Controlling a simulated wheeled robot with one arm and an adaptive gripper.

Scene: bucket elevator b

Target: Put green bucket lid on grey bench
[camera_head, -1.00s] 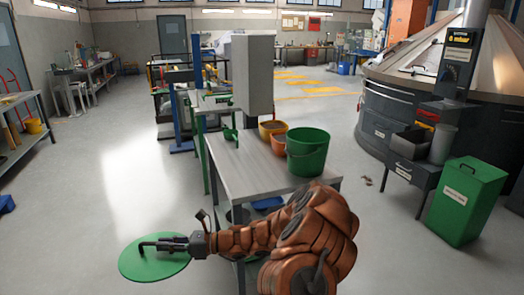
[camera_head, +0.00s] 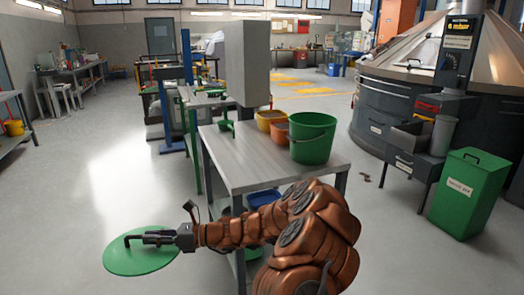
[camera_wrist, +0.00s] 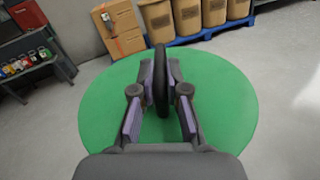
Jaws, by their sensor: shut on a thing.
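The green bucket lid (camera_head: 122,262) is a flat round disc with a dark handle, held in the air at the lower left of the head view. My gripper (camera_head: 135,240) is shut on the handle. The wrist view shows the lid (camera_wrist: 100,115) with its dark handle (camera_wrist: 161,80) between my two fingers (camera_wrist: 161,100). The grey bench (camera_head: 235,170) stands to the right of the lid, beyond my arm. The green bucket (camera_head: 312,140) stands upright and open on the bench, near its right side.
A yellow bucket (camera_head: 270,119) and an orange bucket (camera_head: 275,135) sit behind the green one. A tall grey box-like column (camera_head: 242,70) rises at the bench's back. The bench's front left top is bare. A green bin (camera_head: 467,195) stands at right. Floor at left is clear.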

